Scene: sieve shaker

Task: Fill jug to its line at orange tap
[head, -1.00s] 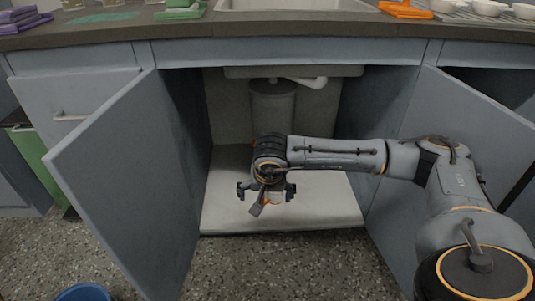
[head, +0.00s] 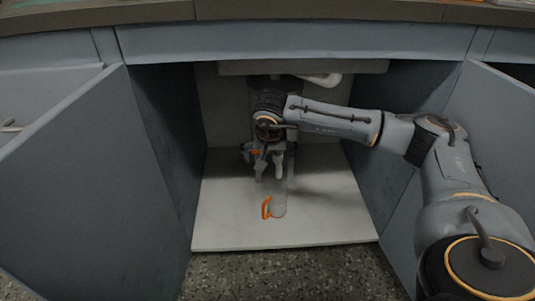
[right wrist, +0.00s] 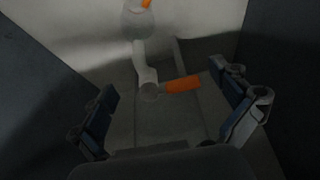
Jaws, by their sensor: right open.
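The clear jug (head: 279,208), with an orange handle (head: 267,206), stands on the white cabinet floor below my right gripper. Its round body shows at the top of the right wrist view (right wrist: 138,22); its line and any water cannot be made out. A grey pipe with an orange lever (right wrist: 182,85), seemingly the orange tap, shows between my fingers in the right wrist view. A bit of orange also shows beside the gripper in the head view (head: 254,152). My right gripper (head: 268,168) is open around the lever's area, with no contact visible. My left gripper is out of view.
The cabinet doors stand open at left (head: 95,180) and right (head: 450,150). Side walls enclose the space. A white pipe (head: 322,80) hangs under the sink at the top. The cabinet floor (head: 325,215) is bare right of the jug.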

